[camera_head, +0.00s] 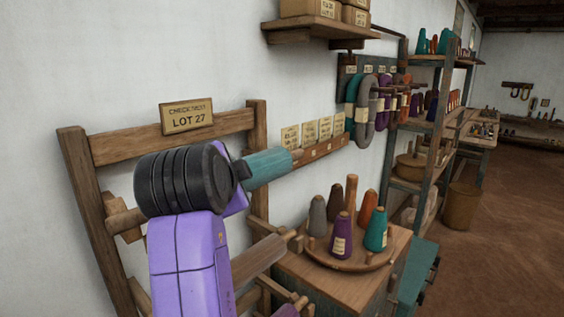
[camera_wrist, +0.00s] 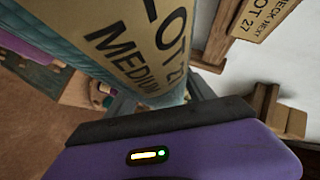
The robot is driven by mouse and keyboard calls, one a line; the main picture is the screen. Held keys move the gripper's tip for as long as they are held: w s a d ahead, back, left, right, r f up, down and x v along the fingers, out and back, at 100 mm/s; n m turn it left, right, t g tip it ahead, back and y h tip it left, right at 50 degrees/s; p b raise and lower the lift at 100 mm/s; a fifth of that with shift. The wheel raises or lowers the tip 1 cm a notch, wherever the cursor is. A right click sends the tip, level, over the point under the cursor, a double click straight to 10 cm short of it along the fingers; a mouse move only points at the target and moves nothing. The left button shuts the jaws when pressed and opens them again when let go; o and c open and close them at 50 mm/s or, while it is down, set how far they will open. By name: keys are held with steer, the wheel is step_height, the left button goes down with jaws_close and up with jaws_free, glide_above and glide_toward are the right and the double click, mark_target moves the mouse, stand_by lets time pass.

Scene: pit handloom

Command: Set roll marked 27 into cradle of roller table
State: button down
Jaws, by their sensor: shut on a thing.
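A teal cloth roll (camera_head: 268,166) with a wooden core end is held in my gripper (camera_head: 243,170), raised above the roller table (camera_head: 78,175). In the wrist view the roll (camera_wrist: 48,28) fills the upper left, and its tan label (camera_wrist: 128,40) reads LOT 27 and MEDIUM. My gripper is shut on the roll; its fingertips are mostly hidden by the wrist in the head view. The roller table is a wooden frame with two posts and a sign (camera_head: 187,116) reading LOT 27. A bare wooden roller (camera_head: 258,259) shows low in the frame. My arm hides much of the cradle.
A wooden cabinet (camera_head: 340,285) at the right bears a round tray (camera_head: 347,262) of several yarn cones. A rail of tan cards (camera_head: 318,153) is on the wall behind the roll. Shelves (camera_head: 408,185) and a bin (camera_head: 462,206) stand further right. Open floor lies at right.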

steer(key=s+d+f, duration=0.1)
steer(key=d+f, duration=0.4)
steer(key=f, duration=0.4)
steer(key=s+d+f, duration=0.1)
steer(key=d+f, duration=0.4)
steer(key=f, duration=0.5)
steer(key=d+f, duration=0.5)
steer(key=f, duration=0.4)
steer(key=s+d+f, duration=0.7)
steer(key=s+f, duration=0.3)
steer(key=s, duration=0.1)
steer(key=s+d+f, duration=0.7)
steer(key=s+f, duration=0.3)
steer(key=s, duration=0.1)
step_height(320, 180, down, 8)
steer(key=b, duration=0.7)
steer(key=shift+r+n+y+b, duration=0.15)
steer(key=shift+n+y+b, duration=0.15)
steer(key=shift+w+a, duration=0.1)
steer(key=shift+a, duration=0.05)
